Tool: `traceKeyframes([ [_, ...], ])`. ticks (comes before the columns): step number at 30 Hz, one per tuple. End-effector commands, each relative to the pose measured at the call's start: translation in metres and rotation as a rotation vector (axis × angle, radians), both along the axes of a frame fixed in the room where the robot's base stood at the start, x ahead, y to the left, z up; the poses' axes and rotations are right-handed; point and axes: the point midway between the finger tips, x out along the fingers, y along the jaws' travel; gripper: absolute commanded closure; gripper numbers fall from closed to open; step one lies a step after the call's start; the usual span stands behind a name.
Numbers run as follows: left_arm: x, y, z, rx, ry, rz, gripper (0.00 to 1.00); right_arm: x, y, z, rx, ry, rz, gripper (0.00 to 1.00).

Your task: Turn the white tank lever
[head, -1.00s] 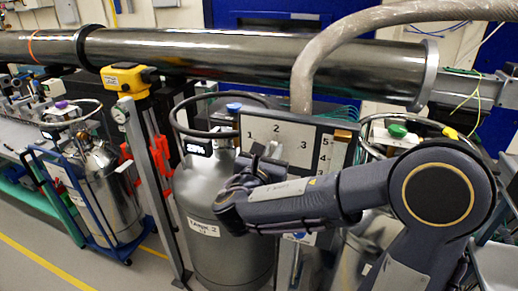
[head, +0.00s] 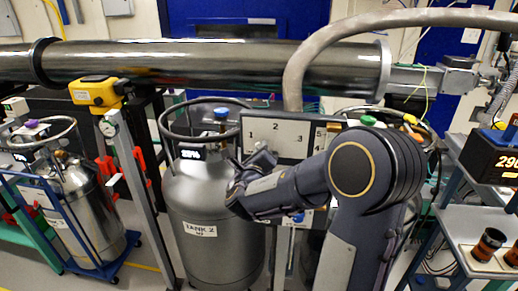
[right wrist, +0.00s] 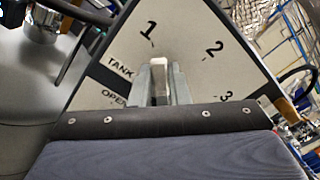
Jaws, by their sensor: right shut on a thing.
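A white lever (right wrist: 159,76) shows in the right wrist view between the two grey fingers of my right gripper (right wrist: 161,84), which is shut on it. The lever stands in front of a white panel (right wrist: 185,40) marked 1, 2, 3, TANK and OPEN; the panel looks tilted in this view. In the head view the panel (head: 290,133) stands behind my right gripper (head: 262,160), at its left part. There the lever is hidden by the gripper and arm. My left gripper is not in view.
A grey cylinder labelled TANK 2 (head: 205,205) stands just left of the panel. Another tank (head: 85,205) sits in a blue cart at the left. A thick dark pipe (head: 200,62) runs across above. A shelf with a display box (head: 490,158) is at the right.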

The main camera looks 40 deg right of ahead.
Motion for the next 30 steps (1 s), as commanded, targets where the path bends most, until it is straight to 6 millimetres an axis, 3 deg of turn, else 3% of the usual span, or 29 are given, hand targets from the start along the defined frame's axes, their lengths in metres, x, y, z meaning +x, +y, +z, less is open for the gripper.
traceKeyframes([
  [23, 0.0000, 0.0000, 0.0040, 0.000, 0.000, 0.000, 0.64, 0.0029, 0.0026, -0.0045, -0.066, 0.077, 0.003, 1.00],
  [24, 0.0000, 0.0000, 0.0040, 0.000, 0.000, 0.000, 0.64, 0.0029, 0.0027, -0.0046, -0.065, 0.076, 0.003, 0.80],
  [28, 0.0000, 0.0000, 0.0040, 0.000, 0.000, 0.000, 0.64, 0.0028, 0.0025, -0.0044, -0.064, 0.076, 0.002, 0.63],
  [30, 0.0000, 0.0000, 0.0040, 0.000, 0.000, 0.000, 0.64, 0.0028, 0.0024, -0.0042, -0.064, 0.075, 0.001, 0.63],
])
